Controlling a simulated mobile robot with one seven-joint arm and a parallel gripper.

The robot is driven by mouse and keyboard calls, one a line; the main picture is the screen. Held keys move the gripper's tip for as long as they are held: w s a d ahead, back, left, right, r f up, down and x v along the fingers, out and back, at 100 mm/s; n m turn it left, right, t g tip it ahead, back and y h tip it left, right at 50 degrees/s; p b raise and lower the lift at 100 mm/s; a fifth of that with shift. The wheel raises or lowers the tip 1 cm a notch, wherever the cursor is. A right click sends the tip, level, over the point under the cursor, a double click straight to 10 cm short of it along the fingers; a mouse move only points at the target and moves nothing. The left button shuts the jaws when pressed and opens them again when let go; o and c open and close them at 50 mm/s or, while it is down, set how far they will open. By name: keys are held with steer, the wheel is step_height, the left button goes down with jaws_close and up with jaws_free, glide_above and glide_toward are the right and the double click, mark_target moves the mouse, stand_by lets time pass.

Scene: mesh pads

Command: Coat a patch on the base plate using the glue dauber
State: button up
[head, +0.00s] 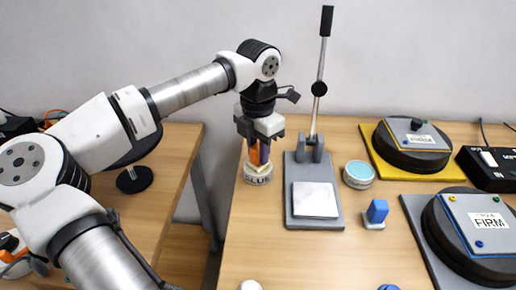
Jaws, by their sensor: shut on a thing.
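My gripper (259,143) points down at the table's left part, above a white pot (258,177) lettered "GLUE". It is shut on the orange dauber (256,157). The dauber stands over the pot's mouth, and its lower end is hidden, so I cannot tell how deep it sits. A grey base plate (314,222) carries a pale square patch (314,199) and lies to the right of the pot. An upright lever with a black handle (326,21) stands at its back edge. I cannot see any glue on the patch.
A round tin with a teal top (358,171) and a blue block on a light base (376,213) stand right of the plate. Two dark round pads, one with a "FIRM" plate (478,222), sit further right. A black switch box (488,167) is beside them.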

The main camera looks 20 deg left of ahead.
mark_target(258, 147)
steer(key=shift+f, duration=0.1)
steer(key=shift+r+p, duration=2.2)
steer(key=shift+r, duration=1.35)
